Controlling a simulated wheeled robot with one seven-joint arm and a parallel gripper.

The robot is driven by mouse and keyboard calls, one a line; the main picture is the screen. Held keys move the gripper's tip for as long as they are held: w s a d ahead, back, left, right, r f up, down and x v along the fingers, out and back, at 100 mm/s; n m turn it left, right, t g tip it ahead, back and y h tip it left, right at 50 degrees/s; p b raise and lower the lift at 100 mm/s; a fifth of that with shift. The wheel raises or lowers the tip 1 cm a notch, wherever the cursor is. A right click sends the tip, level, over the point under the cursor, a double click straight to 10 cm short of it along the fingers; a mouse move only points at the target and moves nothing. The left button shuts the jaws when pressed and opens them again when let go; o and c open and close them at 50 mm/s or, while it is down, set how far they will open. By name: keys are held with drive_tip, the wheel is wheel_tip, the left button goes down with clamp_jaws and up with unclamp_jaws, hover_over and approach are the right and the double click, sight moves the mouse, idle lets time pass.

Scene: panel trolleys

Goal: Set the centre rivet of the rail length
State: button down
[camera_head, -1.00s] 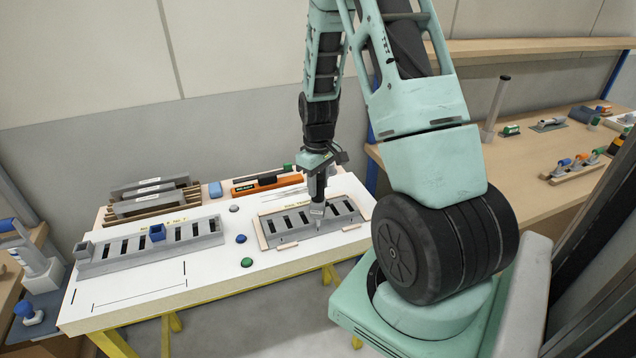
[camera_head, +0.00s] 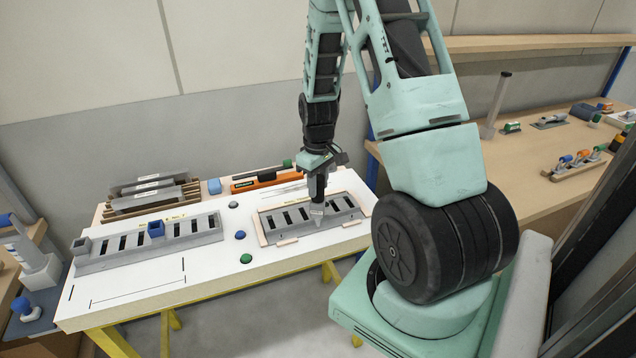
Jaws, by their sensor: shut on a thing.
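A grey slotted rail length (camera_head: 290,221) lies in a light wooden frame (camera_head: 263,232) on the right part of the white table. My gripper (camera_head: 317,205) points straight down over the rail, right of its middle. It is shut on a small grey tapered piece (camera_head: 317,213), whose lower end is at or just above the rail; I cannot tell whether it touches. The rivet itself is too small to make out. A second, longer slotted rail (camera_head: 130,246) lies on the left, with a blue square block (camera_head: 156,229) and a grey block on it.
A wooden bench (camera_head: 540,190) with tools is at right. The white table's front left is clear.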

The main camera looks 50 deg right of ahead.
sight(318, 177)
drive_tip(key=shift+f, duration=0.35)
idle(1.3)
drive_tip(key=shift+r, duration=0.1)
drive_tip(key=shift+r+p, duration=1.4)
drive_tip(key=shift+r, duration=0.5)
wheel_tip(318, 177, up, 6)
drive_tip(key=p, duration=0.4)
drive_tip(key=shift+r+p, duration=0.1)
drive_tip(key=shift+p, duration=0.25)
